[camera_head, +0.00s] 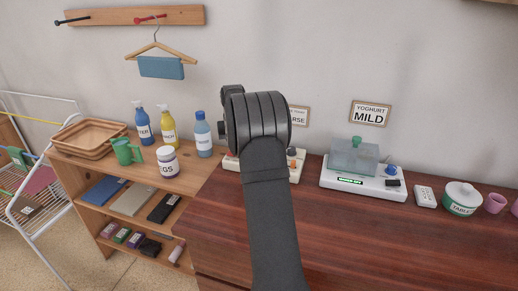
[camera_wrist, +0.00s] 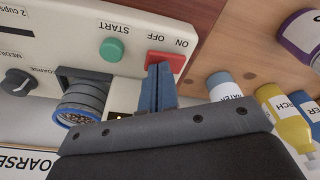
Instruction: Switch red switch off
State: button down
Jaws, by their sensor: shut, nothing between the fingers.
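The red switch (camera_wrist: 172,58) is on the cream front panel of a grinder-like machine (camera_wrist: 60,45), in the wrist view, which is turned upside down. An ON label is beside it. My gripper (camera_wrist: 159,68) is shut and empty, its blue fingertips right at the red switch and covering part of it. I cannot tell whether they press on it, or which way the switch is tipped.
A yoghurt machine (camera_head: 350,182) stands to the right on the dark dresser (camera_head: 350,235). Bottles (camera_head: 203,140) stand on the wooden shelf to the left. The dresser's front is clear.

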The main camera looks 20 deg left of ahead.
jog(key=shift+f, duration=0.25)
jog(key=shift+r, duration=0.15)
jog(key=shift+r, duration=3.4)
notch_tip(320, 180, down, 7)
jog(key=shift+f, duration=0.1)
notch_tip(320, 180, up, 9)
jog(key=a, duration=0.1)
jog(key=shift+a+y, duration=0.2)
jog(key=shift+y, duration=0.1)
